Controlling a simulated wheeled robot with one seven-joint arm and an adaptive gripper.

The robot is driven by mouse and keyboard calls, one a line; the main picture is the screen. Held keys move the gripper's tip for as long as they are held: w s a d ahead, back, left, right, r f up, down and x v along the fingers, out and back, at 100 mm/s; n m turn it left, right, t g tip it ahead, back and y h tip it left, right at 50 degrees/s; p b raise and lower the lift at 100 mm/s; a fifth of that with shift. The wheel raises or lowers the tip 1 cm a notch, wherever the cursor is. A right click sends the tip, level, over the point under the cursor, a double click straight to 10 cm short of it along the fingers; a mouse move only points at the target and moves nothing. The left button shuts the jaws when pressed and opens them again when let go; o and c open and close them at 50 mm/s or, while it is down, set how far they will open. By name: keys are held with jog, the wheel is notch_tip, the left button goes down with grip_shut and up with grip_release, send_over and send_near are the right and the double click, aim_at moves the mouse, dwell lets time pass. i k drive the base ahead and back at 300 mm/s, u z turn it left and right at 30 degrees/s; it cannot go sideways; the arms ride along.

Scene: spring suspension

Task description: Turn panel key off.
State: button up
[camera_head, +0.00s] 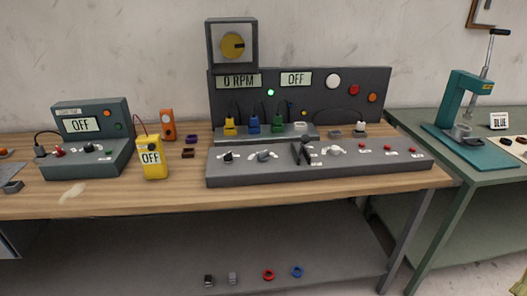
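A large dark grey control panel (300,80) stands on the wooden bench. Its displays read "0 RPM" (239,81) and "OFF" (296,79), and a small green light (270,92) glows. The sloped console (400,173) in front carries a black knob (228,157), a grey knob (263,156), a pale knob (336,151) and several red buttons. Two dark upright bars (301,153) stand at the console's middle. I cannot tell which control is the key or which way it is turned. My gripper is not in view.
A smaller box (97,115) reading "OFF" and a yellow meter (150,157) reading "OFF" stand left of the console. A green table (480,180) with a teal press (463,103) is at right. The wooden bench's front strip (150,205) is clear.

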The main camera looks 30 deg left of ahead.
aim_at(228, 160)
jog(key=z, duration=0.05)
jog(key=i, duration=0.45)
jog(key=u, duration=2.2)
